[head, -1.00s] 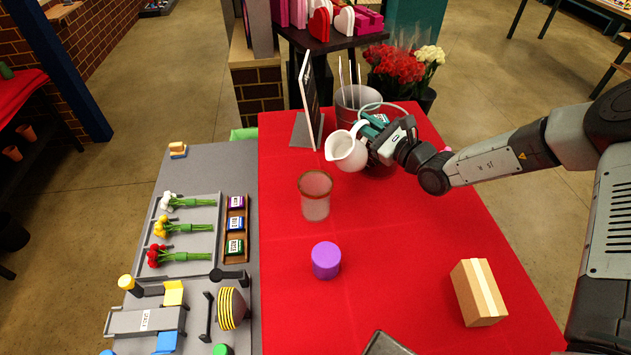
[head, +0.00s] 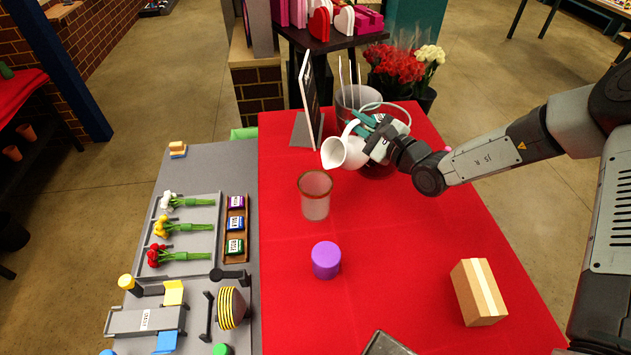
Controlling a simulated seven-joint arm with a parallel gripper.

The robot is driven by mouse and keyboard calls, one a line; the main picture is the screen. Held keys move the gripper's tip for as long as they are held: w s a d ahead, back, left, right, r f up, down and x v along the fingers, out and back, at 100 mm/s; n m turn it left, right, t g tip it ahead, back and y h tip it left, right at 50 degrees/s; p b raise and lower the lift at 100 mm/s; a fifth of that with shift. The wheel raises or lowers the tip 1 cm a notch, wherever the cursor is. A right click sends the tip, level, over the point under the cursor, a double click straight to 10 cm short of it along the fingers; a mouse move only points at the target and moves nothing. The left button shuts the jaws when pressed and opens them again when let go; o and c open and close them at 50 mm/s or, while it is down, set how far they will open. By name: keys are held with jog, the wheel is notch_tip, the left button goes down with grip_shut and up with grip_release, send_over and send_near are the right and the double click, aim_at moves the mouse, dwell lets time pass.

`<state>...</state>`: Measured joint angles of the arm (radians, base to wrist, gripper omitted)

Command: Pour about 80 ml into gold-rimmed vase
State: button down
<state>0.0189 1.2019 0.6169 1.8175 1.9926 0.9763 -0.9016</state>
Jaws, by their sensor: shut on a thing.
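The gold-rimmed vase (head: 315,198) is a frosted clear glass standing upright on the red tablecloth. Its mouth faces up, and I cannot make out any liquid in it. My gripper (head: 366,138) is shut on a white pitcher (head: 344,153), up and to the right of the vase. The pitcher is tilted, with its open mouth toward the left, near the vase but apart from it. No stream shows between them. The pitcher's handle is mostly hidden by the gripper.
A purple cylinder (head: 326,261) stands in front of the vase, and a cardboard box (head: 478,293) sits at front right. A black sign (head: 310,100) and a metal bucket (head: 357,101) stand behind. The grey bench at left holds flowers in a tray (head: 190,268).

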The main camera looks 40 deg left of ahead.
aim_at(353, 122)
jog(key=shift+s+a+r+n, duration=0.15)
jog(key=shift+s+r+n, duration=0.35)
jog(key=shift+r+n, duration=0.2)
jog(key=shift+s+r, duration=0.15)
jog(key=shift+s, duration=0.05)
jog(key=shift+s+a+r+n, duration=0.1)
jog(key=shift+s+r+n, duration=0.25)
jog(key=shift+n, duration=0.35)
dwell(0.6)
jog(key=shift+s+a+r+n, duration=0.2)
jog(key=shift+s+n, duration=0.15)
jog(key=shift+s, duration=0.3)
jog(key=shift+s+a+r+n, duration=0.1)
jog(key=shift+s+r+n, duration=0.1)
jog(key=shift+s+n, duration=0.3)
dwell(0.5)
jog(key=w+f+m, duration=0.1)
jog(key=w+m, duration=0.1)
jog(key=w+d+f+m, duration=0.1)
jog(key=w+m, duration=0.1)
jog(key=shift+f, duration=0.35)
jog(key=shift+w+d+f+m, duration=0.1)
jog(key=shift+w+f+m, duration=0.35)
jog(key=shift+f+m, duration=0.25)
jog(key=shift+w+d+f+m, duration=0.1)
jog(key=shift+w+f+m, duration=0.35)
jog(key=shift+f+m, duration=0.25)
jog(key=shift+r, duration=0.1)
dwell(0.4)
